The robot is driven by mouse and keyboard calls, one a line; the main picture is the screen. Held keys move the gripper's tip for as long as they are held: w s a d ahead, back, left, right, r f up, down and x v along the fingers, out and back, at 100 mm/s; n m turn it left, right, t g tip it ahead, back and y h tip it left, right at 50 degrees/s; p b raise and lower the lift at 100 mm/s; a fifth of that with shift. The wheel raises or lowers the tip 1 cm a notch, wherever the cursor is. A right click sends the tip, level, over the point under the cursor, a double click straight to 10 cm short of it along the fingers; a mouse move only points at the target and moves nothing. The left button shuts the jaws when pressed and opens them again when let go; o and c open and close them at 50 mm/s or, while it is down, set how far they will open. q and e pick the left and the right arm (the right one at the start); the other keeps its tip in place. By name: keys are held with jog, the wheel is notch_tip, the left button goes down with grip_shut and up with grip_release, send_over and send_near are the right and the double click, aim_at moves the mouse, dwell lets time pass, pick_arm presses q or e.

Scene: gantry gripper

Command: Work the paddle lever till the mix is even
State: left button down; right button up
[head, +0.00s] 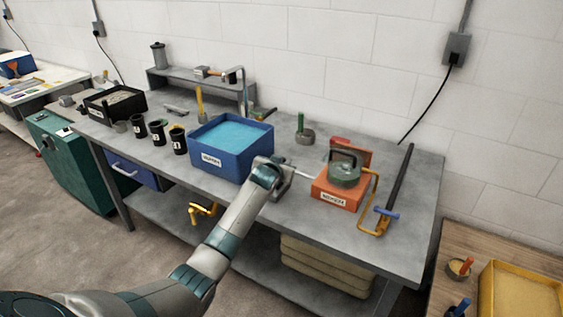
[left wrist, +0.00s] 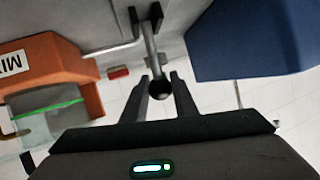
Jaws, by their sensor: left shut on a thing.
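The paddle lever (left wrist: 150,50) is a bent grey rod with a black ball knob (left wrist: 160,88). My left gripper (head: 284,180) is beside the mixer. In the left wrist view its fingers (left wrist: 160,80) are closed around the lever's knob end. How even the mix is cannot be told. My right gripper is not in view.
A blue bin (head: 232,150) stands close to the left of my gripper. Several black cups (head: 158,134) stand farther left.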

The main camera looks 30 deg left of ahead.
pick_arm(q)
jog(key=shift+d+f, duration=0.25)
jog(key=shift+f, duration=0.1)
jog(key=c, duration=1.8)
grip_release()
jog(key=o, duration=0.4)
jog(key=shift+c, duration=0.2)
jog(key=shift+w, duration=0.2)
jog(key=shift+s+a+r, duration=0.1)
jog(key=shift+s+r, duration=0.05)
jog(key=shift+s, duration=0.05)
jog(key=shift+s, duration=0.15)
jog(key=b+v, duration=0.3)
jog(key=v, duration=1.3)
jog(key=shift+s+r, duration=0.25)
jog(key=shift+r, duration=0.05)
